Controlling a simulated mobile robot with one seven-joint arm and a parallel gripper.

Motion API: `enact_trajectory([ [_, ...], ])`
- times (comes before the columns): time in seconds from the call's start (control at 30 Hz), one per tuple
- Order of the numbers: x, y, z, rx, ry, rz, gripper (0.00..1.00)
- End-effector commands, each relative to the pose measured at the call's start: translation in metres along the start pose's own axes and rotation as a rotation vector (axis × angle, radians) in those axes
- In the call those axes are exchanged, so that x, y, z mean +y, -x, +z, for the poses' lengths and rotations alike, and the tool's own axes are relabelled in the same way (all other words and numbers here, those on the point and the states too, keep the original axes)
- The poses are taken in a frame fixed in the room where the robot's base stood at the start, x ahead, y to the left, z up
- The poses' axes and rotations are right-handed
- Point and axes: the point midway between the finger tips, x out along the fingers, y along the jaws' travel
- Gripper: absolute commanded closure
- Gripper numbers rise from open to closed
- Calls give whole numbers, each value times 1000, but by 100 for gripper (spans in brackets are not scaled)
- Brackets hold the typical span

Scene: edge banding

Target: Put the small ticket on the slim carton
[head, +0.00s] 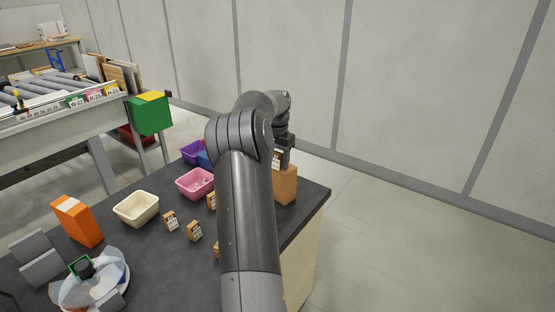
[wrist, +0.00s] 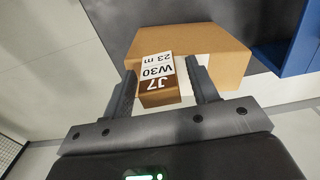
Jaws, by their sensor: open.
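A small ticket (wrist: 157,80), a little brown block with a white face reading J7, W30, 23 m, lies between the fingers of my gripper (wrist: 163,75) in the wrist view. The fingers are open, one on each side of it. The ticket also shows in the head view (head: 279,155), partly hidden by my gripper (head: 284,152). A brown cardboard carton (wrist: 200,42) is directly beneath; it stands upright at the table's right edge in the head view (head: 286,186). The ticket appears to rest on its top, but contact is not clear.
Other small tickets (head: 195,231) lie on the dark table (head: 160,262). A cream bin (head: 136,208), a pink bin (head: 195,184), purple and blue bins and an orange box (head: 77,220) stand there too. My arm hides the table's middle.

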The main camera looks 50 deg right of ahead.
Motion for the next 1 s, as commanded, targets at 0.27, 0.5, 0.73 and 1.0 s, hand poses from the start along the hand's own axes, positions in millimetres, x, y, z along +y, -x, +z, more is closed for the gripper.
enact_trajectory([
  [0.27,0,10,-1,3,0,-2,46],
  [0.5,0,56,-1,4,1,-2,46],
  [0.73,0,101,-1,3,0,-1,46],
  [1.0,0,123,0,0,0,0,46],
])
